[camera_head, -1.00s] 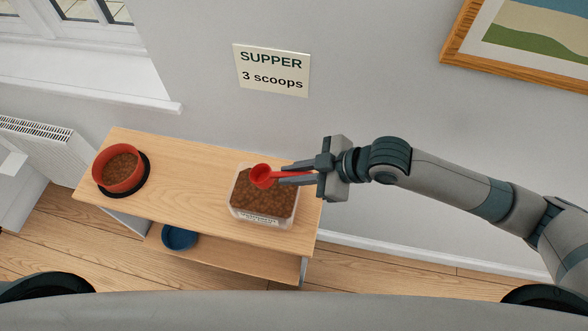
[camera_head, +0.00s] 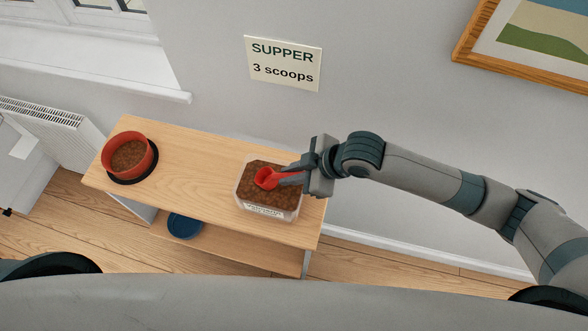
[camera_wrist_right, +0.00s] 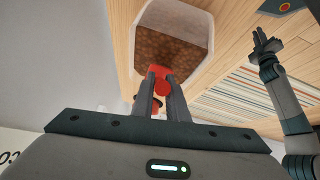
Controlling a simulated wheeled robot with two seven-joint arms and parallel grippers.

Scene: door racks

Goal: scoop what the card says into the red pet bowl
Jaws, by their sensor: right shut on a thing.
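The card (camera_head: 283,63) on the wall reads "SUPPER 3 scoops". The red pet bowl (camera_head: 148,167) stands on a black round mat at the left of the wooden bench and has brown kibble in it. A clear tub (camera_head: 241,195) of brown kibble stands at the bench's right. My right gripper (camera_head: 284,174) is shut on the red scoop (camera_head: 266,178), whose cup is at the kibble in the tub; the wrist view shows the scoop (camera_wrist_right: 160,75) between the fingers. How full the cup is, I cannot tell. My left gripper (camera_wrist_right: 267,42) shows small in the wrist view, its fingers apart and empty.
The bench top (camera_head: 195,180) is clear between bowl and tub. A blue bowl (camera_head: 185,225) sits on the lower shelf. A white radiator (camera_head: 45,125) is at the left, and a framed picture (camera_head: 520,60) hangs at the upper right.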

